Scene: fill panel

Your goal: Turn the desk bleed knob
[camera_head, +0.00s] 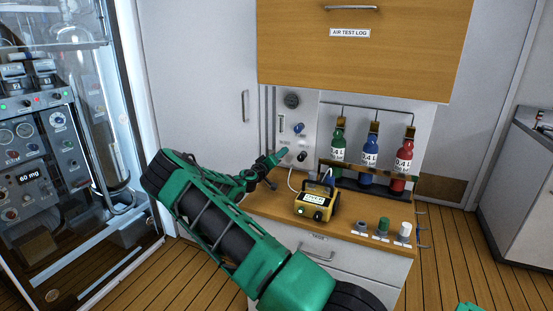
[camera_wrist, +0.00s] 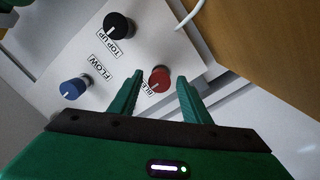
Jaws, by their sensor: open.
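The red bleed knob (camera_wrist: 159,79) is on the white panel (camera_head: 312,112), above a label partly hidden by a finger, with "BLE" readable. My gripper (camera_wrist: 158,84) is open, its green fingers on either side of the red knob in the wrist view. I cannot tell whether they touch it. In the head view my gripper (camera_head: 280,155) is at the lower left of the panel and I cannot make out the red knob there. A blue knob (camera_wrist: 73,89) labelled FLOW and a black knob (camera_wrist: 118,26) labelled TOP UP are on the same panel.
A yellow meter (camera_head: 315,202) stands on the wooden desk top (camera_head: 272,207), with a white hose near the panel. Green, blue and red bottles (camera_head: 403,160) stand in a rack at right. A wooden cabinet (camera_head: 366,60) overhangs the panel. A glass-fronted machine is at left.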

